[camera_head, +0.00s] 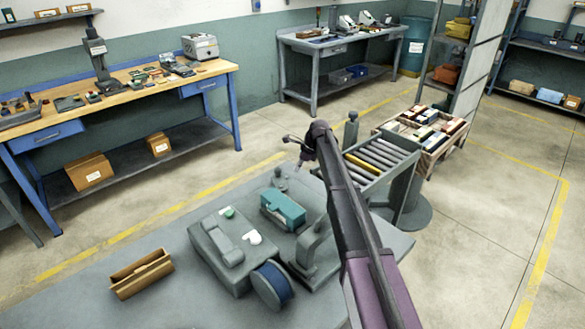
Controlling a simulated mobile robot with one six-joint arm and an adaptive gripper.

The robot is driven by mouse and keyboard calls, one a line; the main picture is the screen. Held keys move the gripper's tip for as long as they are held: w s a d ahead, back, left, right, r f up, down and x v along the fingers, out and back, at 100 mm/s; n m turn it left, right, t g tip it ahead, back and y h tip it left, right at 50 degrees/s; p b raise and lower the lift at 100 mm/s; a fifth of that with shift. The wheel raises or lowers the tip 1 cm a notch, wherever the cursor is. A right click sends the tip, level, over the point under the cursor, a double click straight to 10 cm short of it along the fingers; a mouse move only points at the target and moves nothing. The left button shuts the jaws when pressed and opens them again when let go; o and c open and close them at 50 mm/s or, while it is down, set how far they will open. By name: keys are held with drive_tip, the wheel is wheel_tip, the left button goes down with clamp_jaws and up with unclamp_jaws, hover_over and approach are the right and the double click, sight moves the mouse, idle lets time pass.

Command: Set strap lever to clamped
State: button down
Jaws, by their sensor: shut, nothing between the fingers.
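A grey grinder-like machine (222,252) stands on the grey bench, with a blue-faced wheel (273,285) at its front right. A green button and a white part show on its top. A teal block (284,209) sits behind it, and a grey upright fixture (312,250) stands to its right. I cannot make out which part is the strap lever; my arm hides some of the right side. My gripper (299,163) is small in view beyond the teal block, at the end of my dark arm. It is shut and empty, apart from the machine.
An open wooden box (142,274) lies on the bench left of the machine. A roller conveyor (382,156) and a crate of bars (428,128) stand behind right. A wooden workbench (118,88) is at the back left. Bare floor lies between.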

drive_tip(key=p+v, duration=0.7)
drive_tip(key=v, duration=0.1)
drive_tip(key=shift+d+r, duration=0.15)
drive_tip(key=shift+r, duration=0.15)
drive_tip(key=shift+w, duration=0.2)
drive_tip(key=shift+r, duration=0.1)
